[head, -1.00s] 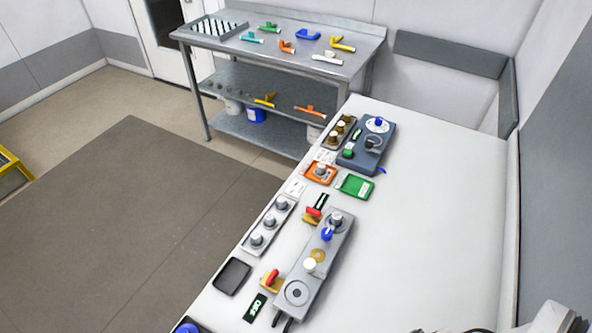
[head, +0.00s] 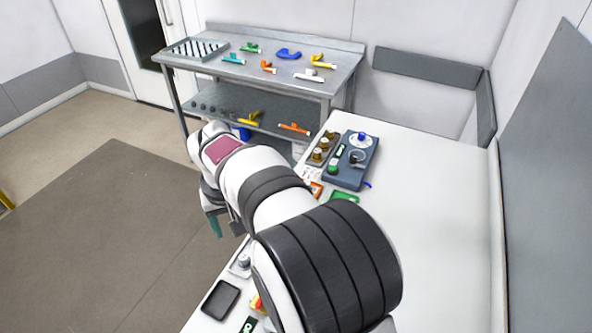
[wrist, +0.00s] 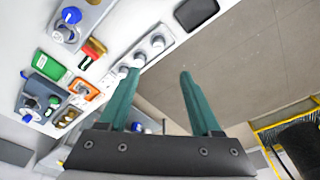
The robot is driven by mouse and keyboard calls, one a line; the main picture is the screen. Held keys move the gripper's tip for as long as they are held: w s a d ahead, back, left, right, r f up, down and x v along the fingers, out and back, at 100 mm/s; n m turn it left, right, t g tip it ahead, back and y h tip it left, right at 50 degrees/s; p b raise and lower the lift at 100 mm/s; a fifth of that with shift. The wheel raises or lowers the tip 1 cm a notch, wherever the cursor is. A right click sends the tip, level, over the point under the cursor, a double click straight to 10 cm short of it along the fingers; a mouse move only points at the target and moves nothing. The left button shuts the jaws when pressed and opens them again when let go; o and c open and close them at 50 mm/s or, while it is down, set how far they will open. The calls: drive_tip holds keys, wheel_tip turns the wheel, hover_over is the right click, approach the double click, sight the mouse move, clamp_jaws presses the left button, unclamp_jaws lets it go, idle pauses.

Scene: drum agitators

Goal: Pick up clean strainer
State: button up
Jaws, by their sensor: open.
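Several pale, round pieces, which look like the clean strainers, stand in a light grey tray; in the wrist view one (wrist: 158,41) shows clearly beside my left finger. In the head view my arm hides most of that tray, and one pale piece (head: 244,261) shows below it. Brownish pieces (head: 317,154) stand in another tray farther back. My gripper (wrist: 162,68) is open and empty. Its teal fingers are apart, the left one overlapping the tray's row in view and the right one over the floor. In the head view one finger (head: 215,227) hangs beyond the bench's left edge.
A black tray (head: 221,299) lies near the bench's left edge. A blue-grey device (head: 350,172) stands farther back, and an orange tray (wrist: 86,91) and green tray (wrist: 50,67) lie nearby. The right side of the white bench (head: 440,210) is clear. A steel shelf table (head: 240,75) stands behind.

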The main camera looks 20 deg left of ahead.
sight(243, 256)
drive_tip(key=f, duration=0.5)
drive_tip(key=w+a+f, duration=0.1)
drive_tip(key=f, duration=0.4)
drive_tip(key=w+f, duration=0.1)
drive_tip(key=f, duration=0.4)
drive_tip(key=shift+a+f, duration=0.2)
drive_tip(key=shift+f, duration=0.2)
clamp_jaws()
